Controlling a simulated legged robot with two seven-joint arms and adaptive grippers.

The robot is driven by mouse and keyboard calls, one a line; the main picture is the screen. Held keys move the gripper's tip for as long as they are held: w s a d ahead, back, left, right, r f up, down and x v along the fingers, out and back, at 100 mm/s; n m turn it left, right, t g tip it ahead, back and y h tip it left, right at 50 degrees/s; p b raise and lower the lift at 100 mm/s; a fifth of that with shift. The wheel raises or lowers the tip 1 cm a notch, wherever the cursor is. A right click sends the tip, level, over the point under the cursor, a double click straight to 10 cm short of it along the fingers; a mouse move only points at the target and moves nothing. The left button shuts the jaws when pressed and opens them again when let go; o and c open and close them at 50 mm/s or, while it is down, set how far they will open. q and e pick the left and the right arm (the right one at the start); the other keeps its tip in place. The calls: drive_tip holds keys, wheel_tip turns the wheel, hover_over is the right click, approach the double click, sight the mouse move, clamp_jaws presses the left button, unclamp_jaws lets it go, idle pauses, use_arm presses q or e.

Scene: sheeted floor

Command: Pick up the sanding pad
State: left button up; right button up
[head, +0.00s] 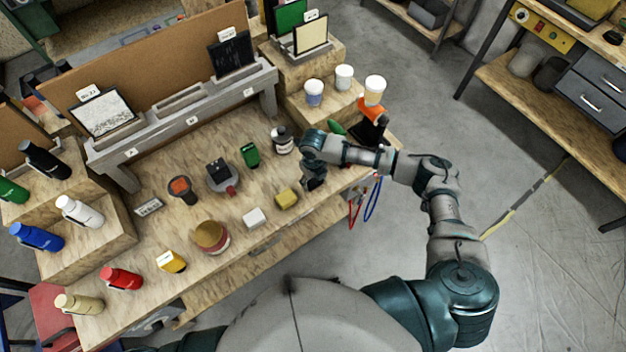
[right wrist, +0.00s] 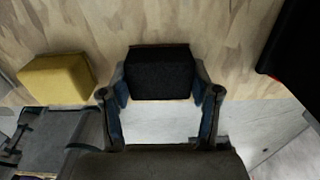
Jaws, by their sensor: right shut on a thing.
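The sanding pad (right wrist: 160,73) is a dark, nearly black block in the right wrist view, between the two fingers of my right gripper (right wrist: 160,92). The fingers are shut on its left and right sides. In the head view my right gripper (head: 314,184) is at the front right edge of the wooden workbench (head: 330,212), and the pad is mostly hidden by it there. I cannot tell whether the pad touches the bench top. My left gripper is not in view.
A yellow sponge (head: 286,197) lies left of my right gripper; it also shows in the right wrist view (right wrist: 57,78). Beside it are a white block (head: 254,217) and a round brown-topped tin (head: 211,236). A bottle (head: 283,140) stands behind. Open floor (head: 400,270) lies to the right.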

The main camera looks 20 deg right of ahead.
drive_tip(key=shift+r, duration=0.25)
drive_tip(key=shift+d+r, duration=0.25)
drive_tip(key=shift+r, duration=0.05)
drive_tip(key=shift+d+r, duration=0.2)
drive_tip(key=shift+r, duration=0.35)
drive_tip(key=shift+d+r, duration=0.2)
drive_tip(key=shift+r, duration=0.35)
drive_tip(key=s, duration=0.1)
drive_tip(key=s+d, duration=0.1)
drive_tip(key=s, duration=0.1)
drive_tip(key=shift+d+r, duration=0.1)
drive_tip(key=shift+d, duration=0.1)
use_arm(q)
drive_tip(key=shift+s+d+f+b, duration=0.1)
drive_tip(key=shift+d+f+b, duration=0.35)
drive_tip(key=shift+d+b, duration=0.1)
use_arm(e)
drive_tip(key=s+d+r, duration=0.1)
drive_tip(key=s+d, duration=0.3)
drive_tip(key=s, duration=0.8)
drive_tip(key=shift+r, duration=0.2)
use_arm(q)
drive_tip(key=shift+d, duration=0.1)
